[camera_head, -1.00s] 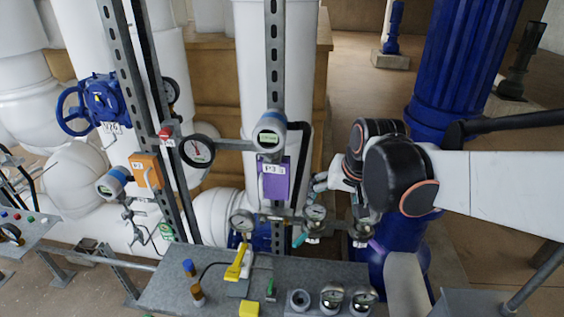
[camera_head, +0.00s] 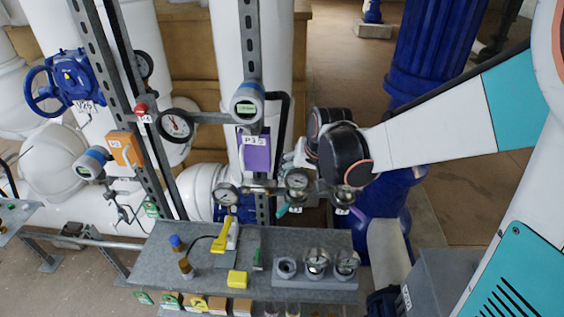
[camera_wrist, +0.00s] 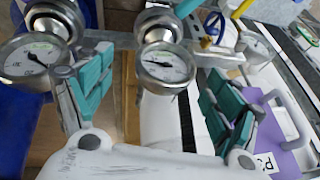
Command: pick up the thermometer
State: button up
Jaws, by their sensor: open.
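A yellow hand-held device with a white part (camera_head: 224,236) stands on the grey bench (camera_head: 190,263) in the head view, with a dark cable beside it. It looks like the thermometer, but I cannot be sure. My gripper (camera_wrist: 155,66) is open, with teal pads on both fingers. A round gauge (camera_wrist: 166,64) shows between the fingers in the wrist view; I see no grip on it. In the head view my gripper (camera_head: 298,158) is small and partly hidden by my wrist, beside the purple box and above and to the right of the yellow device.
A pipe with several gauges (camera_head: 227,194) runs behind the bench. The purple box (camera_head: 256,152) hangs on an upright rail close to my gripper. A brown-and-blue bottle (camera_head: 181,254), a yellow block (camera_head: 237,279) and a grey holder (camera_head: 318,283) with round-topped items occupy the bench.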

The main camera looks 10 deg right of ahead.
aim_at(297, 181)
jog(key=shift+a+x, duration=0.15)
jog(key=shift+x, duration=1.1)
jog(key=shift+a+x, duration=0.1)
jog(key=shift+x, duration=1.15)
jog(key=shift+c, duration=0.6)
jog(key=c, duration=0.9)
